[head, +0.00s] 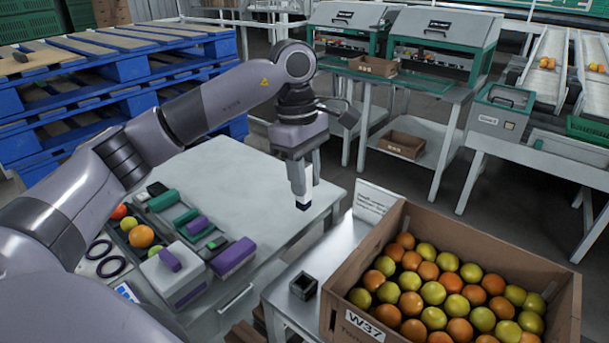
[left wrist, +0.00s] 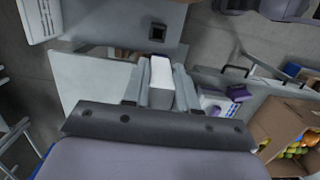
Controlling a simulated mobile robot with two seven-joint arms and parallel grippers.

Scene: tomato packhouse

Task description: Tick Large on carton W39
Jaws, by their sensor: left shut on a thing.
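My left gripper (head: 301,178) is shut on a pale block-like marker (head: 302,202) with a black lower end. It is held above the white table, near its right edge. In the left wrist view the marker (left wrist: 160,77) is a white block between the fingers. A cardboard carton (head: 353,256), full of orange and yellow-green tomatoes, stands at the lower right; its front label (head: 365,326) reads W37. Another carton (left wrist: 279,117) with tomatoes shows at the right of the left wrist view, with no readable label. No label reading W39 shows. My right gripper is out of view.
A small black open holder (head: 303,286) stands on the side table (head: 335,243) beside the carton, near a printed card (head: 375,201). The white table (head: 235,178) bears a white case (head: 176,274), purple and green blocks and several tomatoes at its left. Its middle is clear.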

